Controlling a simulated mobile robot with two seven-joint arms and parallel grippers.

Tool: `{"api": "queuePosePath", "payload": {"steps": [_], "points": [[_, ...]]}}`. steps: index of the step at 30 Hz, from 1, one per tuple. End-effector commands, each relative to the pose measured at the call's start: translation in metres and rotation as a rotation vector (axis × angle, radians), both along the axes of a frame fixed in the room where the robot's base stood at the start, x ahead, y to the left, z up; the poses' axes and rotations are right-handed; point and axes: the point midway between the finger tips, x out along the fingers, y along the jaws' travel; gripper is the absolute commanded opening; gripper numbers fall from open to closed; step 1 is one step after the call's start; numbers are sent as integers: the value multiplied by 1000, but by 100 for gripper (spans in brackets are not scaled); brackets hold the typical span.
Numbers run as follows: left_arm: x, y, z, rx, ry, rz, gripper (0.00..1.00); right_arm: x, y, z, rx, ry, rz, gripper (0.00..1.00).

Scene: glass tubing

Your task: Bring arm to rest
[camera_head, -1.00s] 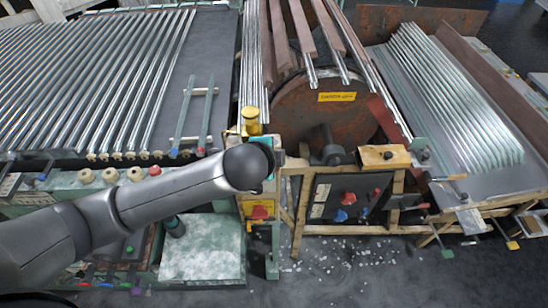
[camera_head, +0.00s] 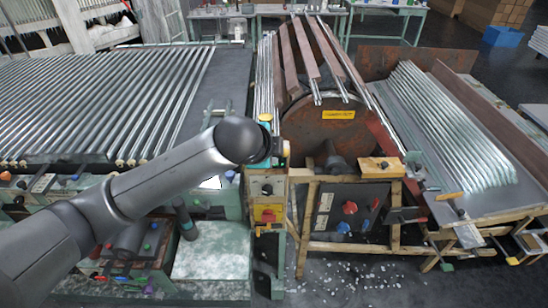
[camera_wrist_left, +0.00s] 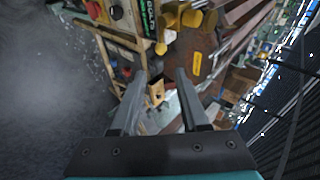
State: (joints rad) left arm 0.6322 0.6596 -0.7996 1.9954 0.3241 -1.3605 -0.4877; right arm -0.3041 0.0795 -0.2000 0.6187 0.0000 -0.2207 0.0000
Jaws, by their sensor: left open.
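My left arm comes in from the left in the head view and reaches over the green machine (camera_head: 215,262) toward the control box. Beyond the fingertips lie the wooden frame and a yellow label, at a distance. My right arm and gripper are not in view.
A rack of glass tubes (camera_head: 95,100) fills the left. A rusty drum (camera_head: 325,135) stands in the middle, with a control box (camera_head: 266,190) before it. A tilted tray of tubes (camera_head: 450,130) is at right. Glass bits (camera_head: 350,280) litter the floor.

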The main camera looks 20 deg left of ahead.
Motion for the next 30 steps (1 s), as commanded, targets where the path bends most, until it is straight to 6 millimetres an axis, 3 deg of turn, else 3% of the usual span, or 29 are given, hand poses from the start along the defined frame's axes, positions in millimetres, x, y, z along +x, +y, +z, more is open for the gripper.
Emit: {"api": "queuePosePath", "payload": {"steps": [14,17,20,26,30], "points": [[0,0,0,-1,1,1,45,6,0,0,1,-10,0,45],[2,1,-16,-20,11,18,45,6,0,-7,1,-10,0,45],[7,5,-59,-75,38,69,45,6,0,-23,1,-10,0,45],[5,24,-208,-239,127,256,45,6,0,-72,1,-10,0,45],[-19,40,-311,-327,192,388,45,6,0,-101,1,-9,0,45]]}}
